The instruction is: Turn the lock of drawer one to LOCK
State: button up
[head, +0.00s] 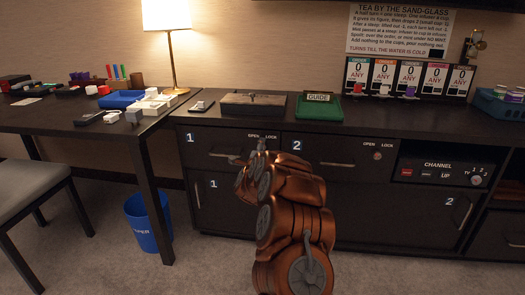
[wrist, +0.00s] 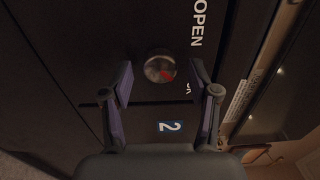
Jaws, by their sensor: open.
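Drawer one (head: 207,140) is shut, with its lock under the OPEN and LOCK labels (head: 263,137). In the head view my gripper (head: 260,146) is in front of that lock and hides most of it. In the wrist view the round metal lock knob (wrist: 157,67) sits between my two spread fingers (wrist: 162,84). A gap shows on both sides of the knob. A red mark lies on the lower right of its face. The OPEN label (wrist: 200,23) is at its upper right; the LOCK label (wrist: 188,89) is mostly hidden by a finger.
Drawer two (head: 330,150) with its own lock (head: 377,155) is to the right; its number plate (wrist: 169,126) shows in the wrist view. The drawer one handle (head: 225,155) is left of my gripper. The counter above holds a tray (head: 253,103) and a green guide box (head: 319,107).

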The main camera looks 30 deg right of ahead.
jog(key=shift+s+a, duration=0.1)
jog(key=v, duration=1.1)
jog(key=shift+s+a, duration=0.2)
jog(key=shift+s, duration=0.1)
dwell(0.3)
